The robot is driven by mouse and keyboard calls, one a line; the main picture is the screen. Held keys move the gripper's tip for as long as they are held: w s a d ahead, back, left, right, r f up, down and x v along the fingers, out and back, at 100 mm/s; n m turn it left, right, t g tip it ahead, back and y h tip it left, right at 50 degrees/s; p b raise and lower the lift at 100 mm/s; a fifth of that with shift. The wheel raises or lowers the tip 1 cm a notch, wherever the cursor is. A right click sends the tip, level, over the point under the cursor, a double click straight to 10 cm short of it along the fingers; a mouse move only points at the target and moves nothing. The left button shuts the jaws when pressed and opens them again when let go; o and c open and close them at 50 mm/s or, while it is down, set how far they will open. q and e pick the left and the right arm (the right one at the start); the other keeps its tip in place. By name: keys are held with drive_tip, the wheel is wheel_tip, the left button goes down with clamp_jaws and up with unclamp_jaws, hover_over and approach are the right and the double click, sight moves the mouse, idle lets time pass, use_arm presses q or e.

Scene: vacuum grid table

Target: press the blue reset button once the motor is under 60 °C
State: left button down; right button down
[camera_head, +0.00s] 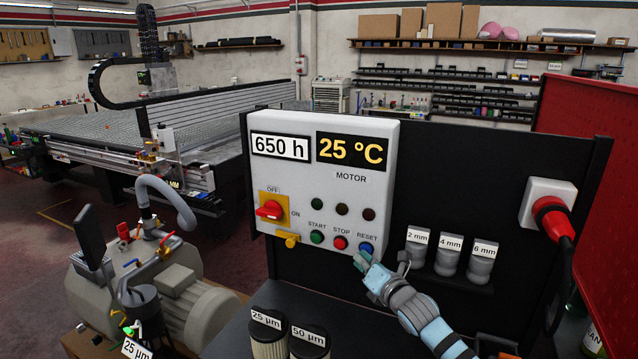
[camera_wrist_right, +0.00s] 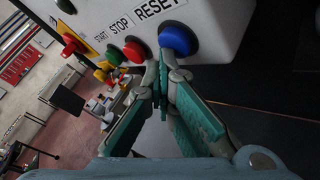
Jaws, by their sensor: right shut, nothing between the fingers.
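The white control box (camera_head: 322,180) carries a display (camera_head: 351,151) reading 25 °C above the word MOTOR. The blue reset button (camera_head: 366,248) is at its lower right, under the RESET label; it shows large in the right wrist view (camera_wrist_right: 178,38). My right gripper (camera_head: 361,261) is shut and empty. Its fingertips are just below the blue button, very close to it; I cannot tell whether they touch. The red stop button (camera_head: 339,243) and green start button (camera_head: 317,237) sit to the left of the blue one. My left gripper is not in view.
A second display (camera_head: 280,147) reads 650 h. A red rotary switch (camera_head: 270,210) sits on a yellow plate. Labelled grey cups (camera_head: 448,255) stand right of the box. Filter cartridges (camera_head: 268,335) stand below. A red plug (camera_head: 550,207) with cable hangs at the right.

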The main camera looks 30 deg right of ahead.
drive_tip(key=shift+s+a, duration=0.1)
drive_tip(key=shift+a, duration=0.1)
drive_tip(key=s+a+p, duration=0.3)
drive_tip(key=a+p, duration=0.1)
drive_tip(key=a, duration=0.1)
drive_tip(key=shift+s+p, duration=0.25)
drive_tip(key=shift+p, duration=0.1)
idle(0.5)
